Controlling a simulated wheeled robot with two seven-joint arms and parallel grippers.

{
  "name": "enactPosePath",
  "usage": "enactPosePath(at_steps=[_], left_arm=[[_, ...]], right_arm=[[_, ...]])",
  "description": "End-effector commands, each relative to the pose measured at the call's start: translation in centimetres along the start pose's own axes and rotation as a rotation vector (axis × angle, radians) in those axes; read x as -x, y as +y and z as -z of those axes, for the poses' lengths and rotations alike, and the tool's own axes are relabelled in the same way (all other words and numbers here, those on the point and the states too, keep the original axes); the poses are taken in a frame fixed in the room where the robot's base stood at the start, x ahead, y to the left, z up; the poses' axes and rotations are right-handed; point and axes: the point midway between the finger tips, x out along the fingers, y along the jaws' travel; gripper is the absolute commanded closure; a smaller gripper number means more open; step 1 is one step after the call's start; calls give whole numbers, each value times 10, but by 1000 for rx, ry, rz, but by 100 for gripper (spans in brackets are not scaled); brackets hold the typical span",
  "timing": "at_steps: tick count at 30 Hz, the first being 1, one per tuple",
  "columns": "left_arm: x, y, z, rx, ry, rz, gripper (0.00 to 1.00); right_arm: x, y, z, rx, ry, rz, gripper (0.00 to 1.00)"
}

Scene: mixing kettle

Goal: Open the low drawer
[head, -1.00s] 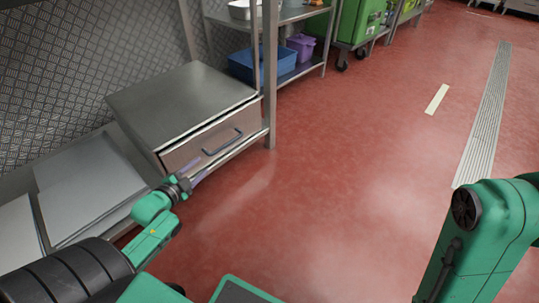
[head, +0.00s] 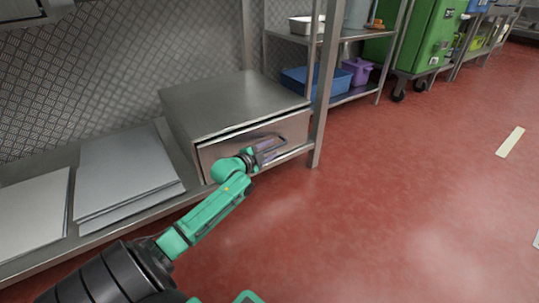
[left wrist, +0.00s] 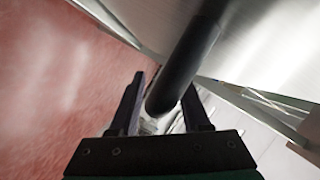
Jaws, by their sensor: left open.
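In the left wrist view, the handle (left wrist: 190,55) runs down between the two fingers of my left gripper (left wrist: 164,82). The fingers are apart, one on each side of the bar; I cannot tell whether either touches it. My right gripper is out of view.
A steel post (head: 322,90) stands just right of the drawer. Flat metal sheets (head: 122,172) lie on the low shelf to the left. A blue bin (head: 306,81) and a purple bin (head: 358,70) sit farther back. The red floor (head: 390,210) in front is clear.

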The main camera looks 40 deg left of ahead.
Motion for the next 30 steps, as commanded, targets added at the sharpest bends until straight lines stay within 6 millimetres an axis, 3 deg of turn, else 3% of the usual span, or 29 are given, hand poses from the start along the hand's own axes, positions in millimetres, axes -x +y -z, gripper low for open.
enactPosePath(at_steps=[4,6,8,30], left_arm=[[0,-1,0,0,0,0,53],[0,-1,0,0,0,0,80],[1,-1,0,0,0,0,100],[1,0,0,1,1,1,100]], right_arm=[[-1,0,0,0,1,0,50],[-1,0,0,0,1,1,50],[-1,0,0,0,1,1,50],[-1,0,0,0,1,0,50]])
